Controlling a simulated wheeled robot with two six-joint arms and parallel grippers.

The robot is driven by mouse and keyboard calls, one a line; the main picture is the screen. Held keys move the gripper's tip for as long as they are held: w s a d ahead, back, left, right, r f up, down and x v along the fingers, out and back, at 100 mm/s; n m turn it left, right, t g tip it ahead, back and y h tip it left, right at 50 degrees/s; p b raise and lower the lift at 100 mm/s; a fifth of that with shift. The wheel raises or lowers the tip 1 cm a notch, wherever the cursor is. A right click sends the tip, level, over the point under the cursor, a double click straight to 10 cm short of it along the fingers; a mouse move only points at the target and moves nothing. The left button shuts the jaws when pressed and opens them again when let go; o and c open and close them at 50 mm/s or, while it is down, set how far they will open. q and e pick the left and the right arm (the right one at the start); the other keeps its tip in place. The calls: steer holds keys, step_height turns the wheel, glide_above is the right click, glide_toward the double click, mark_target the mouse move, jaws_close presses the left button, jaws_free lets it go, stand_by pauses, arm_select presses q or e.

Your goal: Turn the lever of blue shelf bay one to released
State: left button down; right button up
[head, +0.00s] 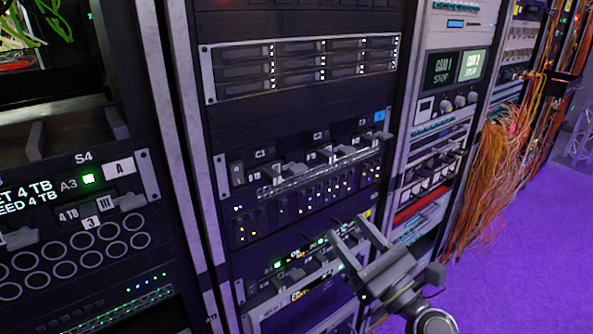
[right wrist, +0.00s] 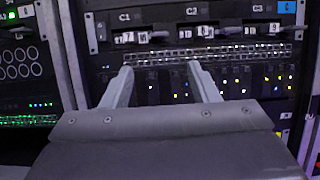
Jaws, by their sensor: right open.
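The shelf with the blue tag (head: 379,115) holds three bays in a row. Bay one, labelled C1 (right wrist: 125,15), is the leftmost, and its small grey lever (head: 297,168) sits at the right of its window. The lever also shows in the right wrist view (right wrist: 158,35), roughly level, but its exact setting is too small to read. My right gripper (head: 346,228) is open and empty. It is below the bay row, in front of the rack and apart from the lever. In the right wrist view its fingers (right wrist: 160,68) point toward the panel under C1. My left gripper is not in view.
A perforated strip (right wrist: 210,55) and a panel with small lights (head: 300,195) lie below the bays. The S4 panel (head: 95,185) stands at left. Orange cables (head: 500,145) hang at right. The purple floor (head: 520,260) is clear at lower right.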

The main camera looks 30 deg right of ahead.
mark_target(301, 171)
steer(key=p+x, duration=0.8)
steer(key=x, duration=0.6)
steer(key=shift+a, duration=0.15)
steer(key=shift+p+x, duration=0.5)
steer(key=shift+x, duration=0.3)
steer(key=shift+f, duration=0.15)
steer(key=c, duration=1)
